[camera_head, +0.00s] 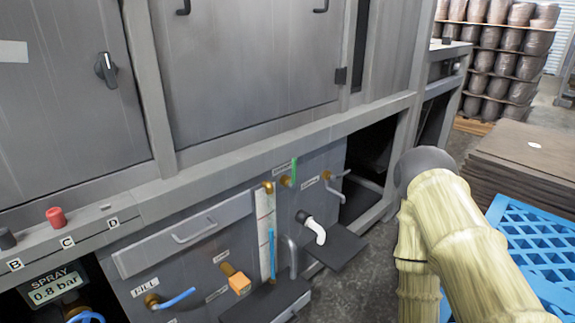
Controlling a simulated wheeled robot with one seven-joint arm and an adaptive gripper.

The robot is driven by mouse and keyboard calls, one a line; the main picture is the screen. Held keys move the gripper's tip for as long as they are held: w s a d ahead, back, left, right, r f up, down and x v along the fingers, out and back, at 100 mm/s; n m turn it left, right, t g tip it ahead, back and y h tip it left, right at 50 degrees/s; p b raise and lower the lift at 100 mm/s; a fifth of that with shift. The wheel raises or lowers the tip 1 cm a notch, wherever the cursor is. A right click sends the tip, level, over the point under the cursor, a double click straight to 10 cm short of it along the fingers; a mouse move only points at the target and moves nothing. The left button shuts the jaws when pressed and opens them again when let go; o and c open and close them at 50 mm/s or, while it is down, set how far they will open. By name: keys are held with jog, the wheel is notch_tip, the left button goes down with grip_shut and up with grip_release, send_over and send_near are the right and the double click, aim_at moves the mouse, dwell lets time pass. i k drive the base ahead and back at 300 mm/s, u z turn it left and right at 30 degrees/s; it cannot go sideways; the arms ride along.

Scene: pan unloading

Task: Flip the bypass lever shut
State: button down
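Several small valve handles sit on the grey lower panel (205,240), and I cannot read which label says bypass. A blue lever (178,298) beside the FILL label points right and slightly up. An orange handle (239,283) sits to its right. A green lever (294,172) stands upright on a brass fitting near the panel's top. A white bent handle or spout (315,230) sticks out below. My pale jointed arm fills the right side; my gripper does not show.
A sight gauge (267,232) with a blue column stands between the fittings. Dark ledges (334,249) jut out below. A SPRAY display (56,286) reads 0.8 bar, under a red button (56,217). A blue pallet (535,252) and stacked brown sheets (520,160) stand right.

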aim_at(292, 184)
jog(key=u, duration=1.15)
jog(key=k, duration=0.8)
jog(key=z, duration=0.3)
